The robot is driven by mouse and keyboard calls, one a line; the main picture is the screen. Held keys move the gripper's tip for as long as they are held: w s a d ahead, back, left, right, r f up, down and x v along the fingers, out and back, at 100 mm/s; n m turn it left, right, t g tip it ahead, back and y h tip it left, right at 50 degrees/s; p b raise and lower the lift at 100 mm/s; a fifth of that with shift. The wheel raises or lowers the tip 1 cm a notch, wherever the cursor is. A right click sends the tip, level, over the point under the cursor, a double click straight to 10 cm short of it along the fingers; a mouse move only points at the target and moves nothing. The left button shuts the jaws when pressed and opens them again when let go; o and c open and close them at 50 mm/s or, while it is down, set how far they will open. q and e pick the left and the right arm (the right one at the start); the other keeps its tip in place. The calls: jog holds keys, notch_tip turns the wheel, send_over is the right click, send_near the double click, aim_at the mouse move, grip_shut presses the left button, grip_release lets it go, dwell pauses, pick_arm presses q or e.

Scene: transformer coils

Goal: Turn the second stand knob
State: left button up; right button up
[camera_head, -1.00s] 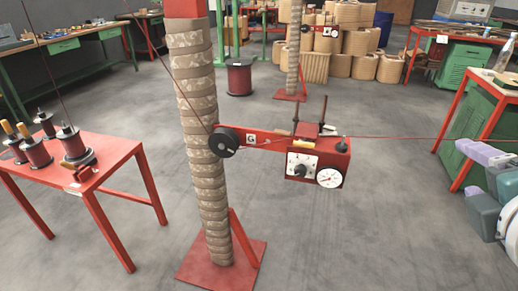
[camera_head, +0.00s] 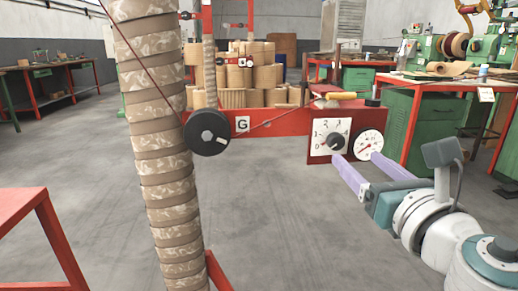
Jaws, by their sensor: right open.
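The near stand is a wrapped post (camera_head: 160,150) with a red arm (camera_head: 275,122) carrying a "G" label and a black pulley wheel. At the arm's right end, a red box holds a white dial plate with a black knob (camera_head: 336,141). A round white gauge (camera_head: 369,144) is right of it. My right gripper (camera_head: 360,158) has two purple fingers, spread apart and empty. Their tips are just below and in front of the knob and gauge; I cannot tell if they touch the box. A similar stand (camera_head: 209,70) is farther back. My left gripper is not in view.
A red table edge (camera_head: 25,205) is at lower left. A green cabinet with a red top (camera_head: 415,115) stands behind the box at right. Stacked tan rolls (camera_head: 262,88) fill the background. The grey floor between is clear.

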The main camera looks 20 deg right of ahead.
aim_at(338, 142)
jog(key=b+x, duration=0.1)
jog(key=x, duration=0.6)
jog(key=shift+w+d, duration=0.1)
jog(key=shift+w, duration=0.3)
grip_shut()
